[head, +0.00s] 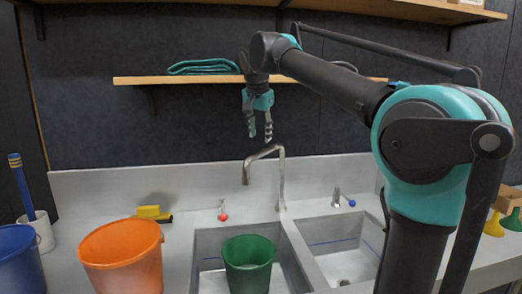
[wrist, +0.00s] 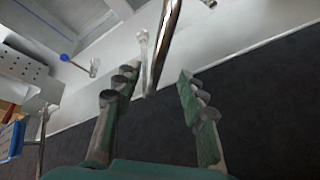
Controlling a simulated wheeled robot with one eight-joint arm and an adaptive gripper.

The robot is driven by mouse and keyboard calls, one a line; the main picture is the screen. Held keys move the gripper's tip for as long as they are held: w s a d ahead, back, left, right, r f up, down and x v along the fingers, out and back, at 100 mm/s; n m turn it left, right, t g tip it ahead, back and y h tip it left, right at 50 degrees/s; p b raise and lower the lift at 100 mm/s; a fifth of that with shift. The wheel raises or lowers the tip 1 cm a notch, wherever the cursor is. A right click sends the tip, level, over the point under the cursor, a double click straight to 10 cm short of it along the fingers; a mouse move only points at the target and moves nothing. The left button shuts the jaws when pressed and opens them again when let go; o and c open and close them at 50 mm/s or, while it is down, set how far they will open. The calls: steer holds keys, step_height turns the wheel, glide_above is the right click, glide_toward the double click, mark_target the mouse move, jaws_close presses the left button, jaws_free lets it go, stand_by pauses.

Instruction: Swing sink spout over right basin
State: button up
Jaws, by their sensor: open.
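The metal sink spout (head: 264,152) rises from the back ledge between the two basins and bends left, its outlet hanging over the left basin (head: 205,240). The right basin (head: 345,232) is empty. My gripper (head: 260,138) is open and empty, pointing down just above and slightly left of the spout's bend. In the wrist view, my open gripper (wrist: 155,80) has the shiny spout (wrist: 168,35) showing between and beyond its fingertips. I cannot tell how far apart the spout and the fingers are in depth.
A green bucket (head: 248,264) stands in the left basin under the spout. An orange bucket (head: 122,256) is on the left counter. A red-knobbed tap (head: 223,212) and a blue-knobbed tap (head: 340,199) flank the spout.

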steer(key=x, duration=0.7)
steer(key=shift+w+d+f, duration=0.1)
steer(key=shift+f, duration=0.15)
jaws_close()
